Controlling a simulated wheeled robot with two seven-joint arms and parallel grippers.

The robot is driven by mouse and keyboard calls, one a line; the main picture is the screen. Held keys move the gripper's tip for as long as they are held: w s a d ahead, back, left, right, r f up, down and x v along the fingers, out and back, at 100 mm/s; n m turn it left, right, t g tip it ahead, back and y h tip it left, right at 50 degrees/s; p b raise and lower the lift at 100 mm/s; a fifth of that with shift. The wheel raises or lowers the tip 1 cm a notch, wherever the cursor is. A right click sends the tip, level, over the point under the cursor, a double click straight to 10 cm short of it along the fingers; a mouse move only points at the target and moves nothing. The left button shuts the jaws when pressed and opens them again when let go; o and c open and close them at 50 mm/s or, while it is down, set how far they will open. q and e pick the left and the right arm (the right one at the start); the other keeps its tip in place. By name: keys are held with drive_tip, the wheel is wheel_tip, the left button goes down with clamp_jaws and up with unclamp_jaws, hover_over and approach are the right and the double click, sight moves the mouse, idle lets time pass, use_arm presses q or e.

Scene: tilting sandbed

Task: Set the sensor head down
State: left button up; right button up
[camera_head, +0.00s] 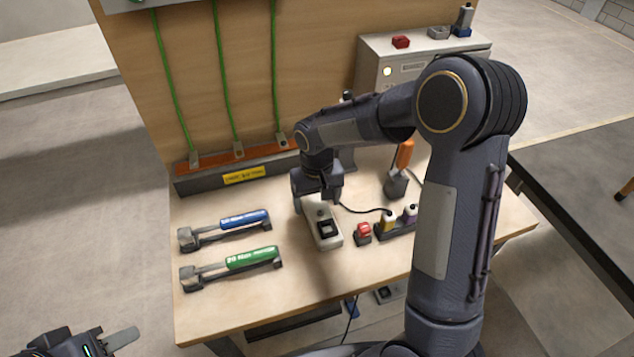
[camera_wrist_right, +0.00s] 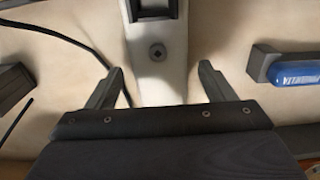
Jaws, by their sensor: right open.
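A light grey elongated block (camera_head: 329,238) with a dark square on top lies on the bench (camera_head: 300,288), below my right gripper. I cannot tell for sure whether this block is the sensor head. My right gripper (camera_head: 318,198) points down over the block's far end, partly hidden by its own wrist. In the right wrist view the block (camera_wrist_right: 160,85) runs between the two spread fingers of the right gripper (camera_wrist_right: 160,72), with a gap on each side. A dark round spot shows on it. My left gripper (camera_head: 98,343) is at the lower left corner, away from the bench and mostly cut off.
A blue-handled torque wrench (camera_head: 243,219) and a green-handled one (camera_head: 250,258) lie left of the block. A red button box (camera_head: 363,232), a dark holder (camera_head: 396,229) and a black cable (camera_head: 362,211) are close on its right. A backboard (camera_head: 300,60) stands behind.

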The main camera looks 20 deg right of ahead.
wheel_tip(320, 180, up, 10)
drive_tip(key=s+d+r+t+y, duration=0.1)
drive_tip(key=s+r, duration=0.1)
drive_tip(key=s, duration=0.4)
drive_tip(key=s+d+r+t+y, duration=0.1)
drive_tip(key=s+d+r, duration=0.1)
drive_tip(key=s, duration=0.5)
drive_tip(key=shift+r+m+t+y, duration=0.3)
drive_tip(key=shift+r, duration=0.35)
drive_tip(key=shift+o, duration=0.4)
drive_tip(key=s+a+f+t+y, duration=0.1)
drive_tip(key=s+a+f+t, duration=0.1)
drive_tip(key=s, duration=0.8)
drive_tip(key=shift+t, duration=0.5)
drive_tip(key=g+h+p, duration=0.2)
drive_tip(key=g+h, duration=0.1)
drive_tip(key=g, duration=0.2)
hover_over(320, 204)
drive_tip(key=f, duration=0.6)
drive_tip(key=shift+s, duration=0.3)
drive_tip(key=shift+w+f+g+h, duration=0.25)
drive_tip(key=shift+f+g+h, duration=0.05)
drive_tip(key=shift+f, duration=0.3)
drive_tip(key=f, duration=0.2)
drive_tip(key=f+p, duration=0.1)
drive_tip(key=f, duration=0.4)
drive_tip(key=shift+a, duration=0.4)
drive_tip(key=c, duration=1.3)
